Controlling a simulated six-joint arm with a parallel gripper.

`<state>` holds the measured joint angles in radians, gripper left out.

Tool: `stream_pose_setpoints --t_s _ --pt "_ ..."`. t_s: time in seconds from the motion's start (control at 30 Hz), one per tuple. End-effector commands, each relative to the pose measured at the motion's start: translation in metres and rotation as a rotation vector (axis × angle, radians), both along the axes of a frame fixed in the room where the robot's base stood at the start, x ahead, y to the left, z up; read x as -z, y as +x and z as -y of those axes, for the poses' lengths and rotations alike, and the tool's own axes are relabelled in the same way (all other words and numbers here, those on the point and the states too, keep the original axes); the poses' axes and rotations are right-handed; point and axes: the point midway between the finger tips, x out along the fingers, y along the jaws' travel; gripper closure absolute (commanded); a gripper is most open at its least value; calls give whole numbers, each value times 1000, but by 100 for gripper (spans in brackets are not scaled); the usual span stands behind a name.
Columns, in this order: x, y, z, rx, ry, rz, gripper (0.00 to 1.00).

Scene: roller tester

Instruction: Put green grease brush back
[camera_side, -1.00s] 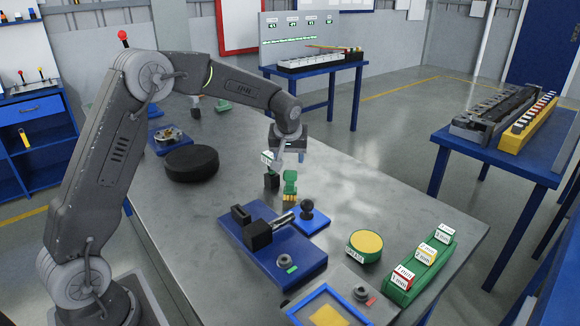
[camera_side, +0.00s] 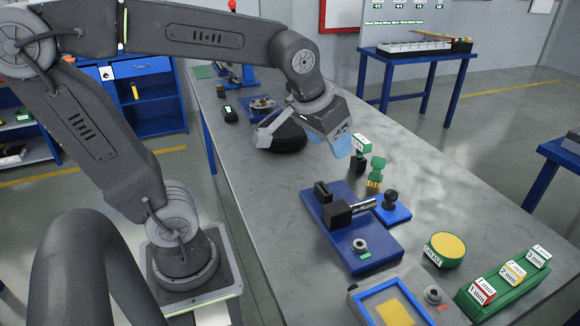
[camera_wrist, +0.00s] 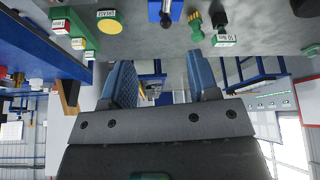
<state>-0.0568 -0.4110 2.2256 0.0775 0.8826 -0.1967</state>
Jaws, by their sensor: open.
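A black round disc (camera_side: 283,136) lies behind my gripper. A blue base with a black vise-like fixture (camera_side: 345,212) and a blue plate with a black knob (camera_side: 391,205) stand nearer. A green-yellow round tin (camera_side: 445,249) and a green rack of labelled blocks (camera_side: 500,292) are front right.

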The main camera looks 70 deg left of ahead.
Motion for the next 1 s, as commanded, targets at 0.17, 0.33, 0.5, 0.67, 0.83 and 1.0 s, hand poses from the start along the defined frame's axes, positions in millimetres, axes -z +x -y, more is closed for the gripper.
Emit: stream_pose_setpoints --t_s 0.17,0.33,0.5,0.67,0.83,1.0 --pt "12 -61 20 145 8 30 45" --pt "22 -84 26 209 13 41 45" --pt "24 -87 27 219 15 40 45" --pt "24 -87 27 217 14 40 45" --pt "24 -87 27 216 15 41 45" --pt "24 -87 27 216 15 41 45"
